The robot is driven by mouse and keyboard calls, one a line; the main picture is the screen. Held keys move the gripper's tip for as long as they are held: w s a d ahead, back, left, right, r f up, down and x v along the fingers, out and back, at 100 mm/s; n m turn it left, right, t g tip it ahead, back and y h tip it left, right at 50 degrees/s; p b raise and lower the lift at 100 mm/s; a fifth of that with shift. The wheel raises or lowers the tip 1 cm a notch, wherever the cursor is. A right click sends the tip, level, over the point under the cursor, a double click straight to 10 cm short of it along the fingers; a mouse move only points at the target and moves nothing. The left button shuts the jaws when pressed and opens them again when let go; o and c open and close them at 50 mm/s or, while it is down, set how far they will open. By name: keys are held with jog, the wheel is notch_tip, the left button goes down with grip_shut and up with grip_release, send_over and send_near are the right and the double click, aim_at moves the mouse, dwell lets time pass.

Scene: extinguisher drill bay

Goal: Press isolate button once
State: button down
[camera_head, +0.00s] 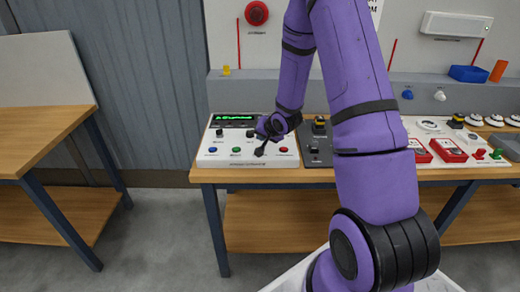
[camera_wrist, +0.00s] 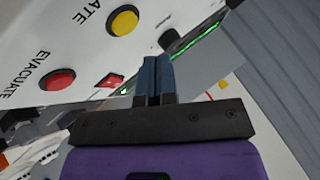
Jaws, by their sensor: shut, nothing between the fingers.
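The white control panel (camera_head: 207,158) stands on the wooden bench, with a green display (camera_head: 234,117) and a row of coloured buttons. Its blue button (camera_head: 212,150), green button (camera_head: 236,150) and red button (camera_head: 283,149) show. In the wrist view a yellow button (camera_wrist: 124,22) has a cut-off label ending in "ATE", possibly the isolate button. The red button (camera_wrist: 58,80) there is labelled "EVACUATE". My gripper (camera_head: 259,152) is shut and empty, over the panel between the green and red buttons. Its fingertips (camera_wrist: 157,62) hide part of the panel; contact cannot be told.
A dark box (camera_head: 314,155) stands right of the panel. Farther right are red boxes (camera_head: 448,150) and white round devices (camera_head: 474,119). A grey ledge (camera_head: 232,92) runs behind. Another wooden table (camera_head: 40,135) stands left, with open floor between.

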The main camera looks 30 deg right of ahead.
jog(key=shift+f, duration=0.9)
jog(key=shift+f, duration=0.15)
dwell(1.4)
jog(key=shift+f, duration=0.25)
jog(key=shift+f, duration=0.45)
dwell(0.7)
jog(key=shift+r, duration=0.85)
jog(key=shift+r, duration=0.1)
jog(key=shift+r, duration=2.45)
